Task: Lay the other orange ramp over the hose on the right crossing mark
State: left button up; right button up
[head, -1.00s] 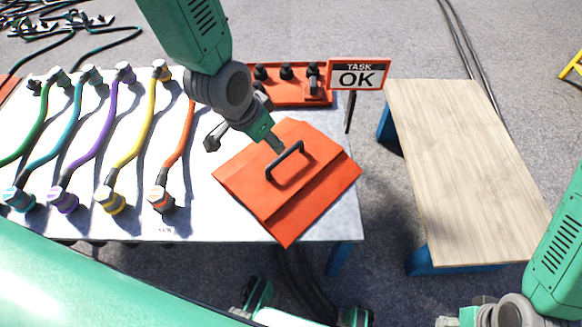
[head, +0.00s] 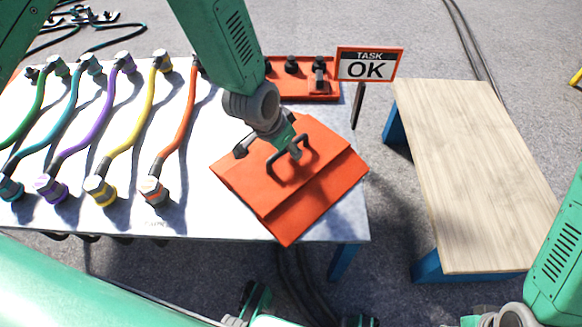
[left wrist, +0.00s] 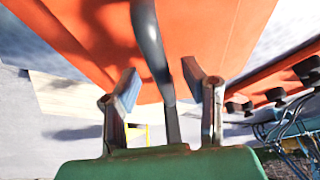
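The orange ramp (head: 318,197) lies on the right end of the white table, turned at an angle, with a dark handle (head: 279,172) on top. My left gripper (head: 293,150) is at this handle, coming from the far side. In the left wrist view the two fingers (left wrist: 160,82) stand apart, with the handle (left wrist: 150,40) between them and gaps showing on both sides. The ramp (left wrist: 232,30) fills the upper part of that view. My right gripper (head: 490,319) is cut off by the bottom edge at the right. I cannot make out a crossing mark.
Several coloured hoses, such as the orange one (head: 184,125), lie on the table left of the ramp. An orange tray (head: 300,90) and a "TASK OK" sign (head: 368,65) stand behind it. A wooden bench (head: 470,170) is at right. Dark cables (head: 300,285) run on the floor.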

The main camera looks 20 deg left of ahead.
pick_arm(q)
jog(key=shift+w+a+f, duration=0.15)
jog(key=shift+a+f, duration=0.1)
jog(key=shift+f, duration=0.4)
jog(key=shift+a, duration=0.2)
jog(key=shift+d+r, duration=0.1)
jog(key=shift+d, duration=0.65)
jog(key=shift+a+f, duration=0.25)
jog(key=shift+a, duration=0.4)
jog(key=shift+d, duration=0.4)
grip_shut()
jog(key=shift+w+d+r, duration=0.1)
jog(key=shift+r, duration=0.05)
